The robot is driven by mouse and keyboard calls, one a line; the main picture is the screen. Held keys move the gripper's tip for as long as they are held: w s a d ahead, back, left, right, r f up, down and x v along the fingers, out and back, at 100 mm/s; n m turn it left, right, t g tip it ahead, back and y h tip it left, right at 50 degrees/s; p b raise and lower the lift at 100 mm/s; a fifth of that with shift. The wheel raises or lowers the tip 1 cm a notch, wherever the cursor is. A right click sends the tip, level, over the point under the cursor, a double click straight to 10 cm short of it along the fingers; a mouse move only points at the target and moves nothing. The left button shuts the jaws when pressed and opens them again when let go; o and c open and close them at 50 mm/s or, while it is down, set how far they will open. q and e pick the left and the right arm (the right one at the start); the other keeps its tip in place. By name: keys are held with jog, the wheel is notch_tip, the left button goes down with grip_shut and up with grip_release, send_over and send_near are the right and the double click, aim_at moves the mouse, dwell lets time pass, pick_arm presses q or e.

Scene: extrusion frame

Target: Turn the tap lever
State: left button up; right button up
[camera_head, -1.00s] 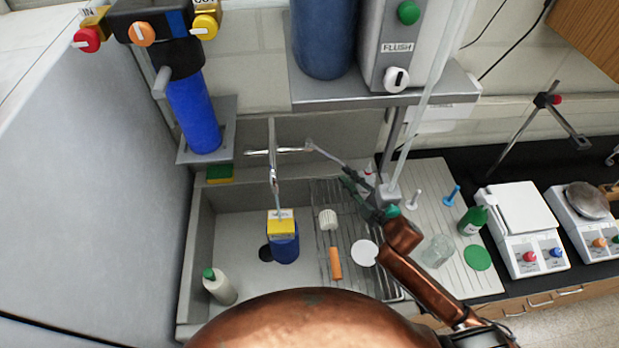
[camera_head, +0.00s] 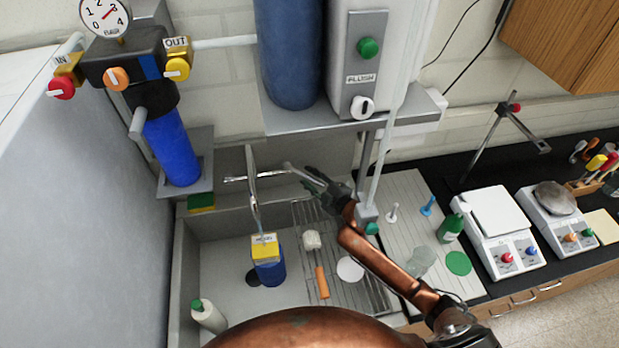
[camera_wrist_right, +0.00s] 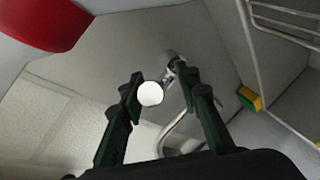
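The chrome tap (camera_head: 252,190) stands at the back of the sink, with a crossbar to both sides and a spout reaching forward. A grey bar, apparently the lever (camera_head: 297,171), runs from the right of the tap towards my right gripper (camera_head: 316,187). In the right wrist view, the dark fingers of my right gripper (camera_wrist_right: 160,92) are spread apart. A round white end (camera_wrist_right: 150,94), probably the lever's, shows between the fingertips. I cannot tell whether they touch it. Chrome tap parts (camera_wrist_right: 174,68) lie behind. My left gripper is not in view.
The sink (camera_head: 220,255) holds a blue-and-yellow item (camera_head: 267,270), a white bottle (camera_head: 208,316) and a rack (camera_head: 345,270) with a brush (camera_head: 320,275). A shelf (camera_head: 290,117) hangs above the gripper. A sponge (camera_head: 201,201) sits left of the tap. Balances (camera_head: 497,215) stand right.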

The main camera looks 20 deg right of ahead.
grip_shut()
dwell(0.3)
dwell(0.4)
